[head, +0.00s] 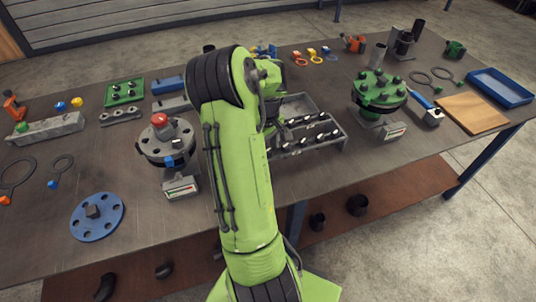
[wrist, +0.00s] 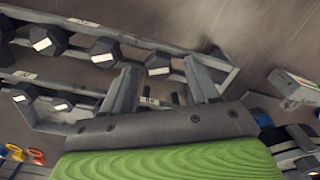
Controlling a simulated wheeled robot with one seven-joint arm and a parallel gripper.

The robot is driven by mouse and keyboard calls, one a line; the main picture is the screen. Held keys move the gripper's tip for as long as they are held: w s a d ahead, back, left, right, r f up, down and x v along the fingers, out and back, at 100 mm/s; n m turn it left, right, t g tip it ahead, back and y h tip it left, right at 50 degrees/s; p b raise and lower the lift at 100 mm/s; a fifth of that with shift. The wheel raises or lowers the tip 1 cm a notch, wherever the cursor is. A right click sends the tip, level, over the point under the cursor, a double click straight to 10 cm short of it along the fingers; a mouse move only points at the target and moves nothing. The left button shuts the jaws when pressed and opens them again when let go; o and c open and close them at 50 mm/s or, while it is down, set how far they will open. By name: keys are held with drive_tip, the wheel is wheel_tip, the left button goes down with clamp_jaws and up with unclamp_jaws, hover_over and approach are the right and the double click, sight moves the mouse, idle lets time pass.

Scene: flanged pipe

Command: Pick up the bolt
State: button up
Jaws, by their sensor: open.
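Several dark bolts with pale marks on their heads stand in rows in a grey metal rack (head: 338,143), right of my arm in the head view. In the wrist view, one bolt (wrist: 157,63) shows between the fingertips of my open gripper (wrist: 160,70). I cannot tell whether the fingers are level with it or above it. Another bolt (wrist: 105,50) sits just left of the left finger, with more further left along the rack (wrist: 82,23). In the head view my arm hides the gripper and the left part of the rack.
A grey flange with a red knob (head: 159,125) stands left of my arm. A green flange with several bolts (head: 379,88) stands to the right. A blue flange disc (head: 97,217) lies at the front left. The table is bare in front of the rack.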

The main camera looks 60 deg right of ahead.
drive_tip(key=shift+c, duration=0.2)
clamp_jaws()
